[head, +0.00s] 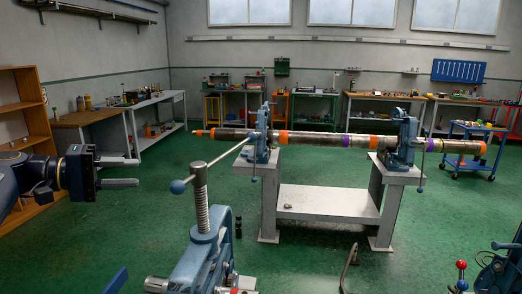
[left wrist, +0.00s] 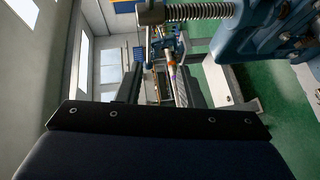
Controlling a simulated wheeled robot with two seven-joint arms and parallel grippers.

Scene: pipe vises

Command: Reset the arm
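My left gripper (head: 130,172) is at the left of the head view, held in the air and pointing right. Its two fingers are apart with nothing between them. In the left wrist view the gripper (left wrist: 160,88) also shows its two dark fingers apart. A blue pipe vise (head: 207,262) with an upright screw and a ball-ended handle stands in front, to the right of the gripper and apart from it. Part of a blue vise (left wrist: 262,35) fills the upper right of the left wrist view. My right gripper is not in view.
A long pipe (head: 315,139) with orange and purple bands lies across two blue vises on a grey stand (head: 325,203). A wooden shelf (head: 20,110) stands at the left. A blue cart (head: 468,148) stands at the right. Green floor (head: 450,215) is open between.

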